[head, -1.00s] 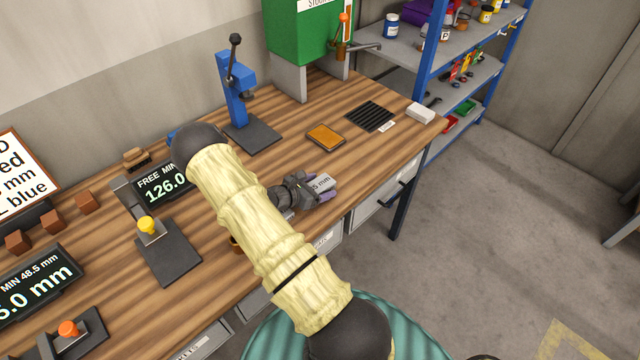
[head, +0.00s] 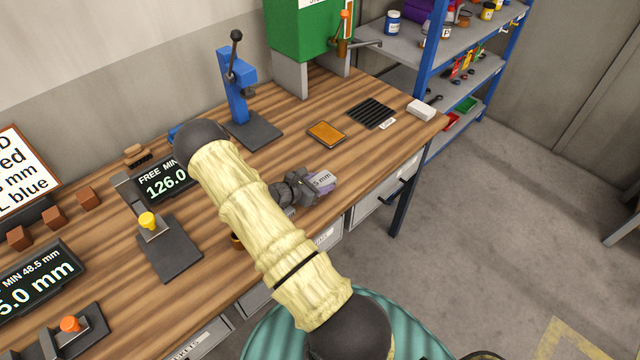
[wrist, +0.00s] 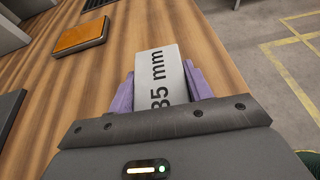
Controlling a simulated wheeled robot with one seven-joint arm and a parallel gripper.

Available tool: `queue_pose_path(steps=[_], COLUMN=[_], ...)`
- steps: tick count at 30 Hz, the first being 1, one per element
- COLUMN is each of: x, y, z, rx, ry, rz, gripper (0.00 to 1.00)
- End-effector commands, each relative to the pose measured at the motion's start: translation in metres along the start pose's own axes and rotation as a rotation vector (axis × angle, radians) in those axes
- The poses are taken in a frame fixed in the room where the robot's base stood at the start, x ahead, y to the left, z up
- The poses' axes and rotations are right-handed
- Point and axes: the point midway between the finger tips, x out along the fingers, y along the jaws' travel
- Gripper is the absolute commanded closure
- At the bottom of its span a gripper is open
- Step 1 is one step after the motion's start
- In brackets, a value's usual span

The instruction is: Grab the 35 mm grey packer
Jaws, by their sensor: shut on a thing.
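The grey packer (wrist: 160,72) is a pale grey block marked "35 mm" in the wrist view. It lies between the two purple fingers of my gripper (wrist: 158,88), which are shut on its sides. In the head view the packer (head: 322,181) and my gripper (head: 318,187) are over the front part of the wooden bench (head: 225,275). I cannot tell whether the packer still touches the bench top.
An orange pad (head: 326,133) and a black ribbed mat (head: 370,114) lie behind the gripper. A blue lever press (head: 234,90) stands at the back. A white block (head: 420,110) sits at the right corner. The bench's front edge is close to my gripper.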

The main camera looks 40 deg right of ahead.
Motion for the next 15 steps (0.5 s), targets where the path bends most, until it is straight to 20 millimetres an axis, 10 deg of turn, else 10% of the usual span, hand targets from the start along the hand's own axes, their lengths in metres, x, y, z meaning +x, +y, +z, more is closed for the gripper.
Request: queue_pose_path(steps=[15], x=[-0.016], y=[0.001], z=[0.040], rx=[0.005], ry=[-0.002], rz=[0.001], gripper=[0.78])
